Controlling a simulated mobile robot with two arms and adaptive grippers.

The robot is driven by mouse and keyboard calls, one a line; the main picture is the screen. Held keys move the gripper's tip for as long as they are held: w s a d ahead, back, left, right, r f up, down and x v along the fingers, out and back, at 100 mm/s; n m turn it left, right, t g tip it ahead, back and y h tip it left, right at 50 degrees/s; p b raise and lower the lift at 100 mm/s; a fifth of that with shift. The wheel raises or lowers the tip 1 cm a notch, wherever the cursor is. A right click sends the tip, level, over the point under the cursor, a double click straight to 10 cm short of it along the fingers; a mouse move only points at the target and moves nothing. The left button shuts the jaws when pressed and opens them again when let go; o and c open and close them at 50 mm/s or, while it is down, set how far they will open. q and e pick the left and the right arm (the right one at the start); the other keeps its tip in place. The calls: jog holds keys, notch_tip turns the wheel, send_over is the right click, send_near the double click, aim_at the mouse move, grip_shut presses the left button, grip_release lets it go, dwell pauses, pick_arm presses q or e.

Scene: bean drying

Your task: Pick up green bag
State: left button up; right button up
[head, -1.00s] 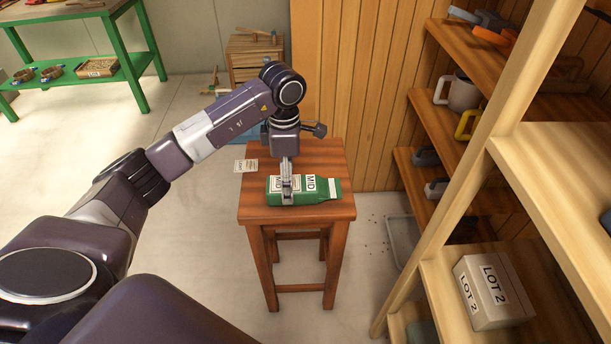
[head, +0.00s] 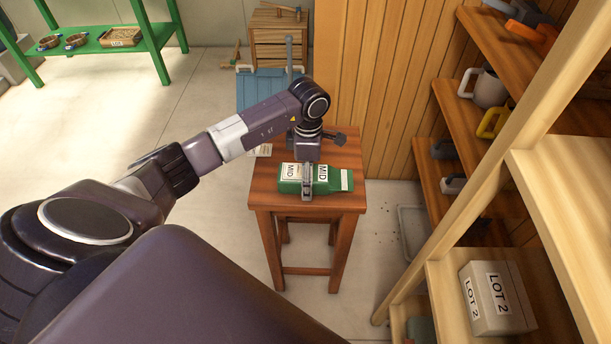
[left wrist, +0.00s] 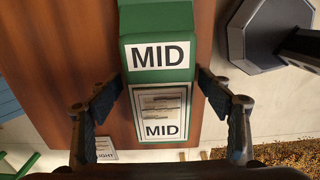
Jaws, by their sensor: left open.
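The green bag (head: 330,180) with white "MID" labels lies on the wooden stool (head: 265,190). In the left wrist view the green bag (left wrist: 157,18) lies lengthwise between the two fingers. My left gripper (head: 306,190) is over the bag in the head view, its fingers pointing down. In the left wrist view my left gripper (left wrist: 160,98) is open, one finger on each side of the bag. I cannot tell whether the fingers touch it. My right gripper is not in view.
A small paper card (head: 260,150) lies at the stool's left edge. A wooden shelf (head: 450,245) stands on the right with mugs and a LOT 2 box (head: 497,300). A green bench (head: 150,40) is at the back left. The floor left of the stool is clear.

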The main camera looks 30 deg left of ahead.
pick_arm(q)
jog(key=c, duration=1.4)
jog(key=shift+c, duration=0.3)
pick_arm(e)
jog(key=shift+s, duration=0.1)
pick_arm(q)
jog(key=shift+r, duration=0.1)
notch_tip(320, 180, up, 20)
jog(key=b, duration=0.1)
jog(key=shift+b, duration=0.35)
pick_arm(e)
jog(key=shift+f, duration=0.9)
